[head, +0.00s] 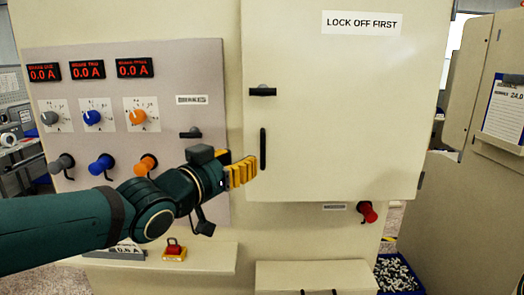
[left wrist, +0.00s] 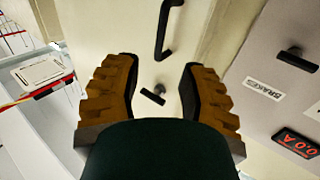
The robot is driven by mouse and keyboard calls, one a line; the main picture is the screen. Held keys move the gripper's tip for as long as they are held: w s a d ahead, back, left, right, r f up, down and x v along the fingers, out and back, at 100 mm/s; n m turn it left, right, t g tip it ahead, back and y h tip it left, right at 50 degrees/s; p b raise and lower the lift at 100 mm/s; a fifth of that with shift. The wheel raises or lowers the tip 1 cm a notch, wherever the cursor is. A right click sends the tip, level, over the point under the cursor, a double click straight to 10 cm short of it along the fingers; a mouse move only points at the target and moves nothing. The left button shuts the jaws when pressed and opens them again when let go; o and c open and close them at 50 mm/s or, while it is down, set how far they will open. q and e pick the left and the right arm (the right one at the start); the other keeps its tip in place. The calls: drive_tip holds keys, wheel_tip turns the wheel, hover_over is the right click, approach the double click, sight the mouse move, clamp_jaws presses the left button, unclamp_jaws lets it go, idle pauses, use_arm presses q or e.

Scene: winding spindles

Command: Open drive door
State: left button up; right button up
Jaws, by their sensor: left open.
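The drive door (head: 345,130) is a cream panel with a "LOCK OFF FIRST" label (head: 362,23), and it looks shut. Near its left edge are a short black horizontal latch (head: 262,91) and, below it, a black vertical bar handle (head: 263,149). My left gripper (head: 246,171) is open and empty, just left of the handle's lower end in the head view. In the left wrist view my gripper (left wrist: 158,90) has its fingers spread wide. The latch (left wrist: 153,95) shows between them and the handle (left wrist: 166,30) above. Neither is gripped. My right gripper is out of view.
Left of the door, a grey panel (head: 185,65) carries red displays, dials and coloured knobs. A red knob (head: 367,212) sticks out below the door. A red and yellow device (head: 174,250) sits on a low ledge. Another cabinet (head: 455,215) stands at the right.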

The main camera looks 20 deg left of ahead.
sight(263, 167)
use_arm(q)
drive_tip(key=x, duration=0.9)
drive_tip(key=shift+w, duration=0.15)
drive_tip(key=shift+c, duration=0.4)
clamp_jaws()
